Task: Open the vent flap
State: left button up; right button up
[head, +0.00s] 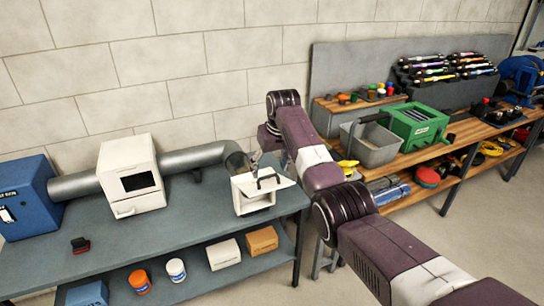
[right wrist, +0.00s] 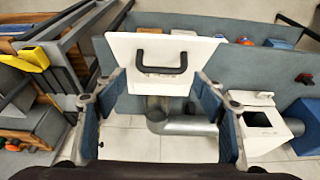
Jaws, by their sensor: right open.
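The white vent box (head: 241,201) stands at the right end of the duct on the grey bench. Its white flap (head: 284,184) appears swung up and outward, with an opening below it. The flap carries a black handle (head: 267,179). In the right wrist view the flap (right wrist: 198,47) faces the camera, with the handle (right wrist: 160,72) near its middle. My right gripper (right wrist: 155,112) is open and empty, its fingers spread wide to either side in front of the flap. The handle lies apart from both fingers. In the head view the gripper is small and partly hidden. My left gripper is out of view.
A metal duct (head: 192,158) links a white box with a dark window (head: 115,162) and a blue unit (head: 28,190). A red-and-black object (head: 80,245) lies on the bench. A wooden workbench (head: 448,143) with a grey bin (head: 372,151) and green crate (head: 418,125) stands to the right.

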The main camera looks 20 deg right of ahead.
jog(key=v, duration=0.6)
jog(key=shift+r, duration=0.1)
